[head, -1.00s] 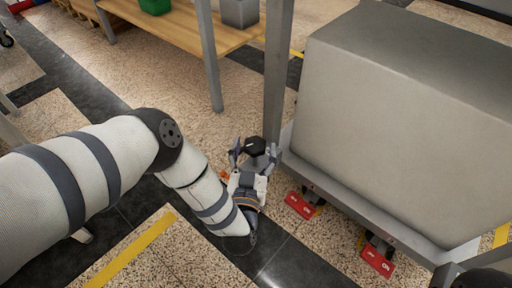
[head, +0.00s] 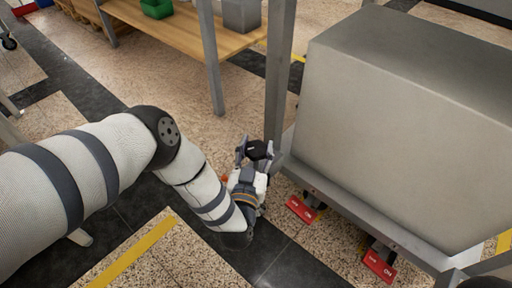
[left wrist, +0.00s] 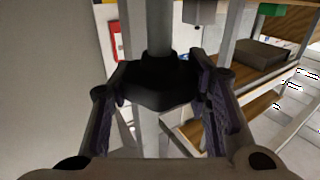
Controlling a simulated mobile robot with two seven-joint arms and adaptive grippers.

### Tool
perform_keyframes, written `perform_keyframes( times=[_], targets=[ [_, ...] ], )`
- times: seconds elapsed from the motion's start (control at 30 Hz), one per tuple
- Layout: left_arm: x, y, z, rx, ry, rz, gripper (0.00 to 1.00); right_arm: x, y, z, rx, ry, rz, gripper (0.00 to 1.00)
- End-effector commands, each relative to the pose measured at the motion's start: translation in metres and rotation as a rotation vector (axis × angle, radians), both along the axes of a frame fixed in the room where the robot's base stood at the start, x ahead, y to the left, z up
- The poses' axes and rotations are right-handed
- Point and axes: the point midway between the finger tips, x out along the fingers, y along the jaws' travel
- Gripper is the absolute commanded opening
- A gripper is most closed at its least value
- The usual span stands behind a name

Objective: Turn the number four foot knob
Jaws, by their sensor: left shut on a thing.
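A black foot knob (head: 257,149) sits low by the near corner post of the grey gantry frame. My left gripper (head: 255,158) has its fingers on either side of the knob. In the left wrist view the dark, lobed knob (left wrist: 155,86) lies between the two fingers of my left gripper (left wrist: 160,98), which is shut on it. A shaft rises from the knob's middle. The number on the knob cannot be read. My right gripper is not clearly in view.
A large grey block (head: 405,125) stands on the frame at the right. Red pedals (head: 301,209) and (head: 379,265) stick out along the frame's lower edge. A wooden table (head: 185,40) with a green bin (head: 156,8) stands behind. Speckled floor is open between table and frame.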

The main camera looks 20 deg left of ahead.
Motion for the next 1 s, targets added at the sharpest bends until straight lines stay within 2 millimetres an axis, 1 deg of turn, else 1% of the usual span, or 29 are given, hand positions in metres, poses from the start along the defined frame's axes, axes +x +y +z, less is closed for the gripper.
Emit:
perform_keyframes(
  times=[0.17, 0.47, 0.8, 1.0],
  targets=[
    [0.0, 0.0007, 0.0027, 0.003, 0.0, -0.103, 0.16, 0.003, 0.0003, 0.0058, -0.001, -0.015, -0.002, 0.0],
    [-0.0001, 0.0009, 0.0011, 0.004, 0.002, -0.377, 0.16, 0.0071, 0.0008, 0.0114, -0.002, -0.034, -0.004, 0.0],
    [-0.0003, 0.0007, -0.0021, 0.003, 0.004, -0.669, 0.16, 0.0056, 0.0007, 0.0074, -0.001, -0.026, -0.003, 0.0],
    [-0.0002, 0.0008, -0.0022, 0.001, 0.003, -0.792, 0.16, 0.0032, 0.0005, 0.0039, 0.0, -0.015, -0.001, 0.0]
  ],
)
